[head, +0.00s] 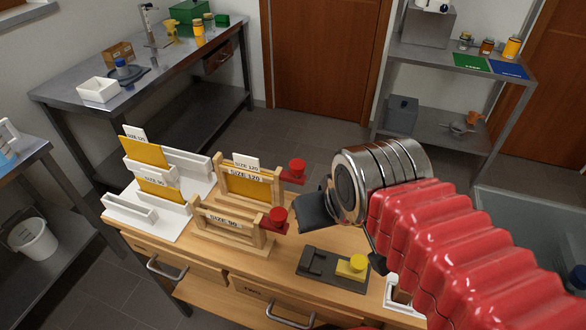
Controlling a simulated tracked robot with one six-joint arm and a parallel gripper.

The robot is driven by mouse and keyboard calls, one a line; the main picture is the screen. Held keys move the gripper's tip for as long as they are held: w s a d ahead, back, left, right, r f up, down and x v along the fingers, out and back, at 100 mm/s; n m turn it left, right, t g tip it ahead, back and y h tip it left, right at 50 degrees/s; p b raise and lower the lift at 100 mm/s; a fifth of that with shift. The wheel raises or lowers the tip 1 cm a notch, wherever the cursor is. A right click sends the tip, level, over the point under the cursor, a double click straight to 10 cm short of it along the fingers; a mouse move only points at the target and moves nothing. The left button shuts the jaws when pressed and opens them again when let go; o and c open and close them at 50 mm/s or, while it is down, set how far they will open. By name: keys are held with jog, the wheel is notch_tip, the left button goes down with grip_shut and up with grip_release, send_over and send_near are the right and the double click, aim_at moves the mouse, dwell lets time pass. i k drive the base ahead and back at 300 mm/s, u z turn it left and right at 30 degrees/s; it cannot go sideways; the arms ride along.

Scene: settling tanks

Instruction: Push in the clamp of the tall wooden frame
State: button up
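The tall wooden frame (221,179), labelled SIZE 120, stands on the wooden bench with a yellow panel (249,190) in it. Its red clamp (297,166) sticks out at the frame's upper right side. I cannot tell how far in it sits. My gripper (312,212) is dark grey and hangs just right of and in front of the tall frame, below its clamp with a small apparent gap. Its fingers look like one dark block, so I cannot tell whether they are open or shut. Nothing held is visible.
A lower wooden frame (203,229), SIZE 90, with its own red clamp (279,214) stands in front, close to my gripper. A white rack (168,224) holding yellow panels is at left.

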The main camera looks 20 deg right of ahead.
aim_at(297, 166)
jog(key=k, duration=1.8)
jog(key=u, duration=0.45)
jog(key=i, duration=0.85)
jog(key=u, duration=0.35)
jog(key=i, duration=0.85)
jog(key=z, duration=0.2)
